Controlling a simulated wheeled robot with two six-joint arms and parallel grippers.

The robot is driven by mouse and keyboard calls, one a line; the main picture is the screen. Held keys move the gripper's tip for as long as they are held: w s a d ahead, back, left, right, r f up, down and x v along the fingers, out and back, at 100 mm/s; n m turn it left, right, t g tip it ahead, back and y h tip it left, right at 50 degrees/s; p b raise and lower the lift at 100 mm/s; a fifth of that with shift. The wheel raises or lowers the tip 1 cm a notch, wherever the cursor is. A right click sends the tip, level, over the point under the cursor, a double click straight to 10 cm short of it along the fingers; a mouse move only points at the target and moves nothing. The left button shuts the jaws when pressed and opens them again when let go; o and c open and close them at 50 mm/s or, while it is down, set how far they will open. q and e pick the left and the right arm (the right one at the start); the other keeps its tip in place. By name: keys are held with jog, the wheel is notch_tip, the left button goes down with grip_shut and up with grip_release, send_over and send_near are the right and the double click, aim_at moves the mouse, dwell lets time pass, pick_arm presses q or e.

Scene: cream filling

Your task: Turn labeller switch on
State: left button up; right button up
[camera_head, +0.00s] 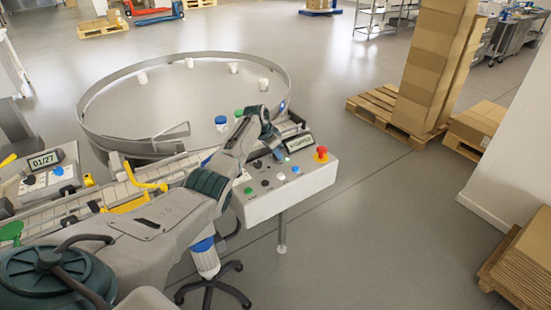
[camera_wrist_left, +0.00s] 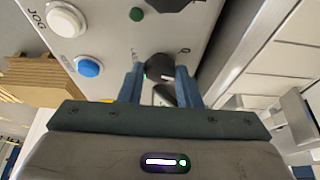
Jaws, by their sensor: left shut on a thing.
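The labeller switch is a round black knob with a pale mark (camera_wrist_left: 160,68) on the light grey control panel (camera_wrist_left: 112,30). In the left wrist view, part of a label starting with "LA" shows beside it. My left gripper (camera_wrist_left: 160,82) has one blue-grey finger on each side of the knob and is shut on it. In the head view, my left arm reaches over to the control panel (camera_head: 262,208), with the gripper (camera_head: 277,150) near its upper left part; the knob is hidden there. My right gripper is in neither view.
A large round rotary table (camera_head: 170,92) with several jars stands behind. A stool (camera_head: 211,284) is below. Stacked boxes (camera_head: 435,70) stand at right; the floor between is clear.

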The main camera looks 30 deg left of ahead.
pick_arm(q)
jog(key=shift+a+f+m+h+b, duration=0.15)
jog(key=shift+m+h+b, duration=0.25)
jog(key=shift+m+b, duration=0.8)
jog(key=shift+g+b, duration=0.3)
jog(key=shift+b, duration=0.05)
jog(key=o, duration=1)
jog(key=shift+c, duration=0.2)
jog(key=shift+w, duration=0.1)
